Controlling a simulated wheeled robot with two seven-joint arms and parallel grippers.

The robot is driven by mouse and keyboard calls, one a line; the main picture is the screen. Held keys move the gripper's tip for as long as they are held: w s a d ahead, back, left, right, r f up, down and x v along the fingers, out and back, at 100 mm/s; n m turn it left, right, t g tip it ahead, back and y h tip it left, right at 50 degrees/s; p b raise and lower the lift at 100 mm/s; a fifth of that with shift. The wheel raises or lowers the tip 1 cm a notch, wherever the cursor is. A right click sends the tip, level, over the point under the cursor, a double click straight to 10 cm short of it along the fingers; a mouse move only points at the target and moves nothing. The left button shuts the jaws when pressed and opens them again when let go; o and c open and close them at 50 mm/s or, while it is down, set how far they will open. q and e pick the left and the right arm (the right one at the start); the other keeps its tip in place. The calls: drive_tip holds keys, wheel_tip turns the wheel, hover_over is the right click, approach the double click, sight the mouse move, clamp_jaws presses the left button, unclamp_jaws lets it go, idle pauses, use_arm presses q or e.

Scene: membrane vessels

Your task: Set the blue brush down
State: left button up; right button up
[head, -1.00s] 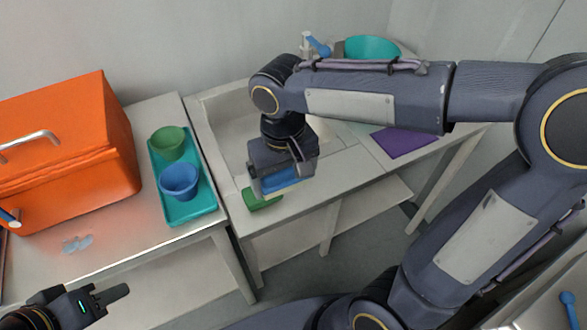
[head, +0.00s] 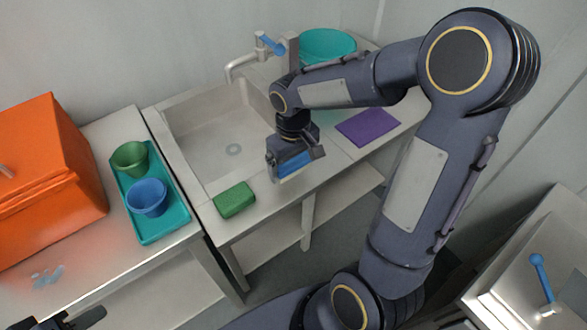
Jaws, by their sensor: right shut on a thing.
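The blue brush (head: 292,165) is in my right gripper (head: 295,168), at the front right rim of the sink counter. The gripper is shut on it and points down. I cannot tell whether the brush touches the counter. My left gripper (head: 88,317) shows only in part at the bottom left edge, and its jaws are mostly cut off.
A green sponge (head: 235,200) lies on the counter's front edge, left of the brush. The sink basin (head: 205,140) is empty. A purple cloth (head: 368,127) and a teal bowl (head: 328,45) are to the right. A teal tray (head: 165,228) holds a green cup (head: 130,160) and a blue cup (head: 147,198).

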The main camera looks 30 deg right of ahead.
sight(294, 172)
drive_tip(key=shift+d+f, duration=0.1)
drive_tip(key=shift+f, duration=1.55)
drive_tip(key=shift+f, duration=0.2)
drive_tip(key=o, duration=0.7)
wheel_tip(294, 172, up, 11)
drive_tip(key=shift+w, duration=0.1)
drive_tip(key=shift+r, duration=0.7)
drive_tip(key=s+a+m+t+y, duration=0.1)
drive_tip(key=s+t, duration=0.1)
drive_tip(key=s, duration=0.3)
drive_tip(key=s+a+m+t+y, duration=0.1)
drive_tip(key=s+a, duration=0.1)
drive_tip(key=s, duration=0.3)
drive_tip(key=s+a+t+y, duration=0.1)
drive_tip(key=s+a+t, duration=0.1)
drive_tip(key=s, duration=0.4)
drive_tip(key=shift+a+r+m+t+y, duration=0.1)
drive_tip(key=shift+r+m+t+y, duration=0.2)
drive_tip(key=shift+m+y, duration=0.1)
